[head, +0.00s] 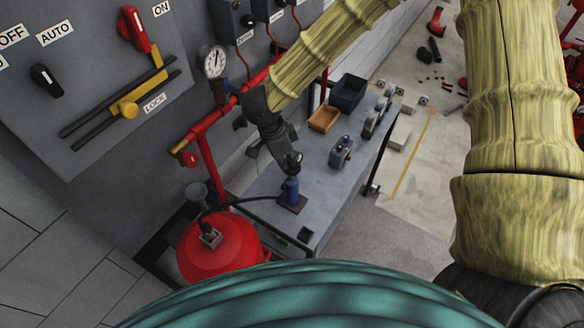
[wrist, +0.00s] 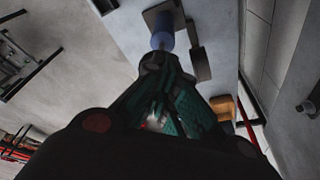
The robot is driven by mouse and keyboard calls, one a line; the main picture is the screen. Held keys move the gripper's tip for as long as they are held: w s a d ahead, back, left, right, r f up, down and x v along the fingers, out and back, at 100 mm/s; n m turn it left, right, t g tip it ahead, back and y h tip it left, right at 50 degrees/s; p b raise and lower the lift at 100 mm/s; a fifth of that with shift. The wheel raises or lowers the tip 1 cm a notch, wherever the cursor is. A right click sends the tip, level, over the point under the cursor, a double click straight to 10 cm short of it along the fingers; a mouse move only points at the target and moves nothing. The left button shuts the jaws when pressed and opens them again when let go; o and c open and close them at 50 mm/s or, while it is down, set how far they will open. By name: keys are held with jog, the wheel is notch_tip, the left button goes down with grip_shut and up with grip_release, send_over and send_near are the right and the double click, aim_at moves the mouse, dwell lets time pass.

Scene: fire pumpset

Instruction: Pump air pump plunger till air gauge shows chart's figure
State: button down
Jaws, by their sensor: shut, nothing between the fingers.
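The air pump (head: 291,190) is a small blue upright cylinder on a dark base plate at the near end of the grey bench. It also shows in the wrist view (wrist: 162,38). My gripper (head: 291,166) is shut with nothing held, pointing down directly over the pump's top. Its fingertips (wrist: 154,62) hide the plunger, and I cannot tell whether they touch it. A round white gauge (head: 214,61) is mounted on the red pipe; its reading is too small to make out. No chart can be made out.
A black hose runs from the pump to the red tank (head: 218,250). The grey panel (head: 60,115) with a red switch (head: 134,28) rises at left.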

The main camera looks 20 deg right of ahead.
aim_at(288, 172)
jog(key=shift+a+b+x, duration=0.2)
jog(key=shift+x, duration=0.6)
jog(key=shift+a+b+x, duration=0.2)
jog(key=shift+x, duration=0.55)
jog(key=shift+a+b+x, duration=0.15)
jog(key=shift+b+x, duration=0.05)
jog(key=shift+x, duration=0.6)
jog(key=shift+a+r+p, duration=0.25)
jog(key=shift+a+p, duration=0.05)
jog(key=shift+p, duration=0.15)
jog(key=a, duration=0.1)
jog(key=a+p, duration=0.1)
jog(key=shift+a+r, duration=0.25)
jog(key=v, duration=1.2)
jog(key=shift+w+p, duration=0.1)
jog(key=shift+p, duration=0.2)
